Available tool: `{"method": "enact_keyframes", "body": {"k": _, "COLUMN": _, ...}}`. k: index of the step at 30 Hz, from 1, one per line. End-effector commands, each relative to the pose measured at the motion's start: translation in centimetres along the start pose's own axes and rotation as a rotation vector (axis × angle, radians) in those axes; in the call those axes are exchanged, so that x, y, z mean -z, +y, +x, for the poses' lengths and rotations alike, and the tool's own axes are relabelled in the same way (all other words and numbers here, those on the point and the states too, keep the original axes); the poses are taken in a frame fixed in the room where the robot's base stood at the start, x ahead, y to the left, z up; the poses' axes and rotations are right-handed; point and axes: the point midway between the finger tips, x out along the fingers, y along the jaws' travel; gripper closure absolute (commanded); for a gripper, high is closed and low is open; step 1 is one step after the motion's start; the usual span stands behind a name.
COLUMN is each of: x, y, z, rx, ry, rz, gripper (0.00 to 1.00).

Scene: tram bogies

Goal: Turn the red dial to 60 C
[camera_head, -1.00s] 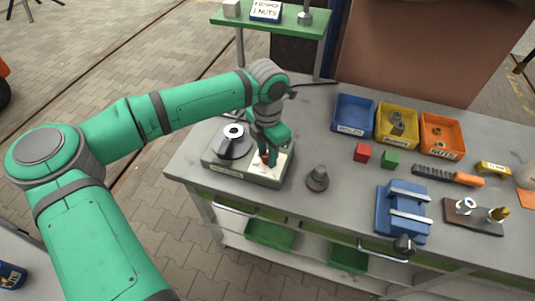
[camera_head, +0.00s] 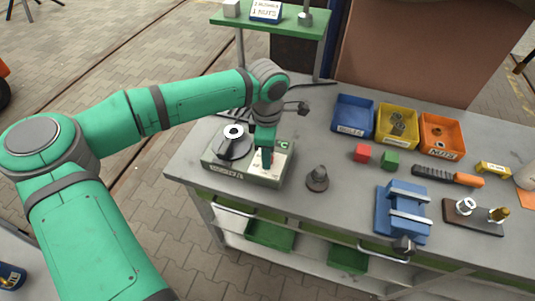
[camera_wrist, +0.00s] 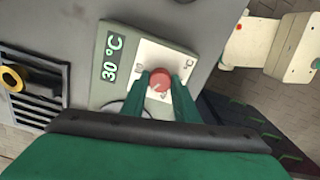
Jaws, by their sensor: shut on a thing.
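The red dial (camera_wrist: 160,82) sits on a white scale plate (camera_wrist: 166,58) in the wrist view, with scale marks too small to read. Beside the plate, a display (camera_wrist: 112,57) reads 30 °C. My gripper (camera_wrist: 161,85) has its two green fingers on opposite sides of the dial, shut on it. In the head view, my gripper (camera_head: 266,160) points down onto the right part of the grey-green heater box (camera_head: 235,173), and the dial is hidden behind the fingers there.
A dark cone-shaped part (camera_head: 232,146) stands on the heater's left side. Farther right are a blue bin (camera_head: 353,114), a red cube (camera_head: 362,152), a green cube (camera_head: 390,159) and a blue fixture (camera_head: 402,212).

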Motion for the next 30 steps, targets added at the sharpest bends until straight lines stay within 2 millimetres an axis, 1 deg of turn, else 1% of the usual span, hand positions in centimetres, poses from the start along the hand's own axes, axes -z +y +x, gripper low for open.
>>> {"method": "enact_keyframes", "body": {"k": 8, "x": -0.04, "y": 0.01, "z": -0.06, "rx": -0.001, "ry": -0.001, "rz": 0.048, "gripper": 0.95}}
{"method": "enact_keyframes", "body": {"k": 19, "x": -0.03, "y": 0.05, "z": -0.06, "rx": -0.002, "ry": -0.001, "rz": 0.050, "gripper": 0.95}}
{"method": "enact_keyframes", "body": {"k": 20, "x": -0.02, "y": 0.06, "z": -0.06, "rx": -0.002, "ry": -0.001, "rz": 0.050, "gripper": 0.68}}
{"method": "enact_keyframes", "body": {"k": 21, "x": -0.02, "y": 0.06, "z": -0.06, "rx": -0.002, "ry": -0.001, "rz": 0.050, "gripper": 0.58}}
{"method": "enact_keyframes", "body": {"k": 22, "x": -0.02, "y": 0.05, "z": -0.05, "rx": -0.002, "ry": -0.001, "rz": 0.050, "gripper": 0.54}}
{"method": "enact_keyframes", "body": {"k": 30, "x": -0.02, "y": 0.03, "z": -0.04, "rx": -0.001, "ry": -0.001, "rz": 0.049, "gripper": 0.54}}
